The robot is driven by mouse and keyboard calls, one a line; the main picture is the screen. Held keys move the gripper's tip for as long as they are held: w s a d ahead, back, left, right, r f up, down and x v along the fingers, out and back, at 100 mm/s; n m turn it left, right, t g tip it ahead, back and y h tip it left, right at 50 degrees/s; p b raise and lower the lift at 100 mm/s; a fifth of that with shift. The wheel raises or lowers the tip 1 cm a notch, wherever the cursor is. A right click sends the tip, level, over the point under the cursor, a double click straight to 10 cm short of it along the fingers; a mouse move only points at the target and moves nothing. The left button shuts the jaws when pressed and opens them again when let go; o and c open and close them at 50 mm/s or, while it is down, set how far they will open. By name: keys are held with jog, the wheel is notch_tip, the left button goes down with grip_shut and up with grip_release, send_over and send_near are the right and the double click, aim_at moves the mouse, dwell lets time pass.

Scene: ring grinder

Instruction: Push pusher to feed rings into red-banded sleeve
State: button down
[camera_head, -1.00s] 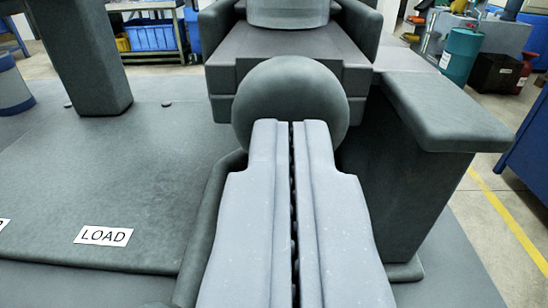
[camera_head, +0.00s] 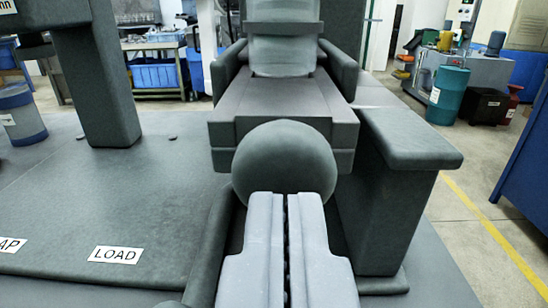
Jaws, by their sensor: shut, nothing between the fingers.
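My gripper (camera_head: 284,196) is at the bottom middle, its two grey fingers shut together with only a thin dark slit between them. The fingertips overlap the lower part of a dark grey ball knob (camera_head: 283,157); I cannot tell whether they touch it. The knob sits at the near end of a wide grey block (camera_head: 282,103), which looks like the pusher. A grey upright rounded piece (camera_head: 283,45) stands behind the block between two side walls. No red-banded sleeve and no rings can be made out.
A flat-topped grey post (camera_head: 410,140) stands close on the right. On the left, a grey deck bears a LOAD label (camera_head: 115,254), a thick column (camera_head: 97,80) and a blue-grey drum (camera_head: 20,115). A teal barrel (camera_head: 448,95) and blue bin (camera_head: 157,72) stand farther back.

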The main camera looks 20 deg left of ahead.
jog(key=v, duration=0.4)
jog(key=shift+s+p, duration=0.15)
jog(key=shift+p, duration=0.25)
dwell(0.7)
jog(key=w+a+r+t+h, duration=0.1)
jog(key=w+r+h, duration=0.2)
jog(key=r, duration=0.8)
jog(key=w+r+h, duration=0.2)
jog(key=r+h, duration=0.2)
jog(key=r, duration=0.7)
jog(key=s+a+r+m+h, duration=0.2)
jog(key=s+a+r, duration=0.1)
jog(key=r, duration=0.5)
jog(key=s+a+r+m+h, duration=0.1)
jog(key=s+a+r, duration=0.1)
jog(key=r, duration=0.5)
jog(key=s+a+r+g+y, duration=0.1)
jog(key=s+a+r, duration=0.4)
jog(key=s, duration=0.5)
jog(key=s+a+r+m+g+y, duration=0.1)
jog(key=s+a+r+y, duration=0.1)
jog(key=s+a+r, duration=0.4)
jog(key=s+a, duration=0.3)
jog(key=s, duration=0.1)
jog(key=shift+a+r+g+y, duration=0.15)
jog(key=shift+a+g+y, duration=0.15)
jog(key=shift+a+y, duration=0.1)
